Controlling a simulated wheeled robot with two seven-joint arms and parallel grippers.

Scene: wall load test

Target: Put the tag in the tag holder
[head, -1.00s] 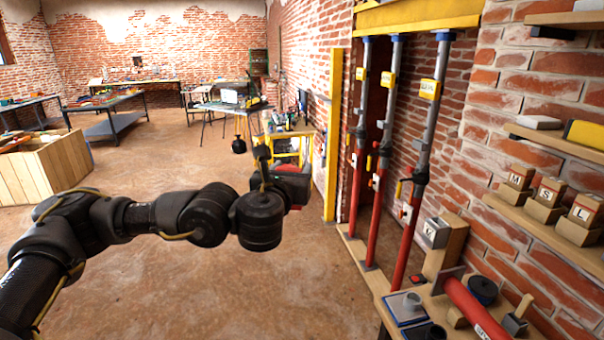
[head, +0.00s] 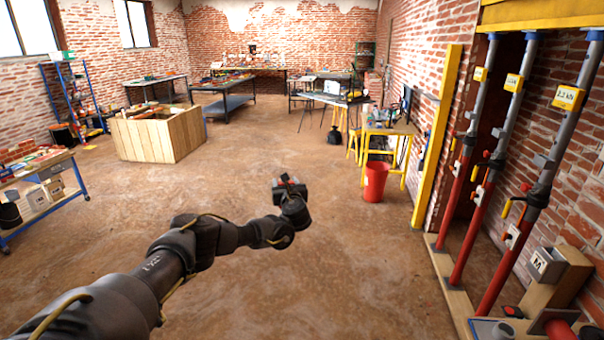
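My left gripper (head: 290,187) is at the end of my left arm, held out over open floor in the middle of the head view. It is small and dark, and I cannot tell whether its fingers are apart or hold anything. Three red and grey props at the right wall carry yellow labels: a far one (head: 480,74), a middle one (head: 513,82) and a near one (head: 567,97) with printed writing. A wooden block with a lettered metal face (head: 548,265) stands at the lower right. I cannot make out which thing is the tag or its holder. My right gripper is not in view.
The props stand on a wooden sill (head: 452,290) under a yellow beam. A red bucket (head: 375,182) and a yellow workbench (head: 391,130) stand beyond my gripper. A wooden crate (head: 185,137) and a blue cart (head: 40,190) are at the left. The middle floor is clear.

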